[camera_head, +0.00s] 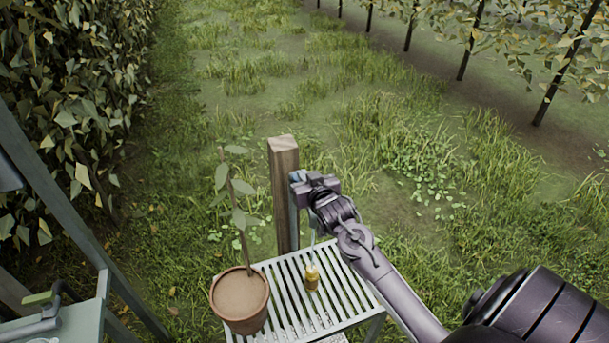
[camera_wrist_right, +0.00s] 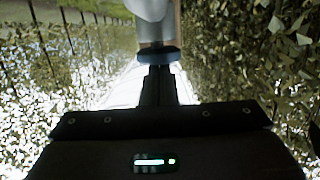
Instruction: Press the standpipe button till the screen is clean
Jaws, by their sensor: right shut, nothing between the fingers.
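The standpipe's wooden post (camera_head: 284,190) stands behind a slatted bench. My right gripper (camera_head: 300,190) is at the right side of the post, near its upper part, and hides most of the fitting there. In the right wrist view its fingers (camera_wrist_right: 158,72) are shut with nothing between them. Their tips are at a blue round part (camera_wrist_right: 158,55) below a pale grey pipe (camera_wrist_right: 153,20); I cannot tell whether they press it. A small yellow-brass piece (camera_head: 312,278), perhaps the screen, stands on the slats below. A thin pale line runs down to it. Its cleanness is too small to tell.
A clay pot (camera_head: 240,303) with a leafy sapling stands at the left of the slatted bench (camera_head: 345,295). A green-handled tool (camera_head: 40,298) lies on a stand at lower left. A hedge (camera_head: 60,100) is at left; open grass lies beyond.

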